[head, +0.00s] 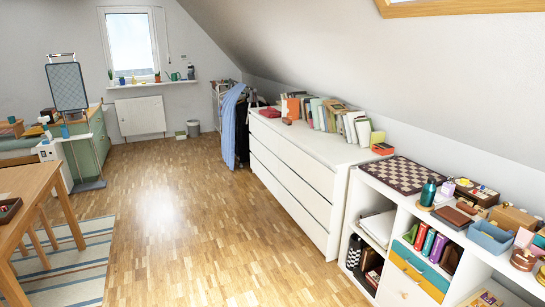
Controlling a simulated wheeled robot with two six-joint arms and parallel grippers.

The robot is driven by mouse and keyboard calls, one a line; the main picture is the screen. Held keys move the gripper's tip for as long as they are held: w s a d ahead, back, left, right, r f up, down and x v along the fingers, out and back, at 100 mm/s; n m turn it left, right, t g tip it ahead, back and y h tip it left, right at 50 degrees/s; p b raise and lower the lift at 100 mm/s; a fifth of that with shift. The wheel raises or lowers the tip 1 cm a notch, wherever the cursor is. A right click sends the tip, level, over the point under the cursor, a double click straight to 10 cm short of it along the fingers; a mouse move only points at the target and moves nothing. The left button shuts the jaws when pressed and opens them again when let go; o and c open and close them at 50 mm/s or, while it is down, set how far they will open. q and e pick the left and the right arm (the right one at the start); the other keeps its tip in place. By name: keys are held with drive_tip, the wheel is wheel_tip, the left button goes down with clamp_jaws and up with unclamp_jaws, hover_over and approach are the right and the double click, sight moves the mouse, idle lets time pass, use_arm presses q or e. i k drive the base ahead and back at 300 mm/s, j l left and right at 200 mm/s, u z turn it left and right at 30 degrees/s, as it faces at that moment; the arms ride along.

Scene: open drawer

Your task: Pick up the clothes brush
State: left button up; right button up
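I cannot make out a clothes brush for certain in the head view. Small brown or reddish items, too small to identify, lie on the long white dresser (290,180) and on the low white shelf unit (400,208). The dresser's drawers look shut. Neither of my grippers is in view.
Wooden floor (190,235) is clear down the middle. A wooden table (30,182) and striped rug (75,265) are at left. A row of books (325,112) stands on the dresser. A chessboard (400,174), a blue bin (490,238) and boxes crowd the shelf unit.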

sight(285, 120)
drive_tip(key=i, duration=2.15)
drive_tip(key=i+z, duration=0.1)
drive_tip(key=i, duration=0.7)
drive_tip(key=i+j+z, duration=0.15)
drive_tip(key=i, duration=0.65)
drive_tip(key=i+j+z, duration=0.15)
drive_tip(key=z, duration=0.2)
drive_tip(key=i+j+z, duration=0.15)
drive_tip(key=z, duration=0.15)
drive_tip(key=i+j+z, duration=0.15)
drive_tip(key=z, duration=0.2)
drive_tip(key=j, duration=0.1)
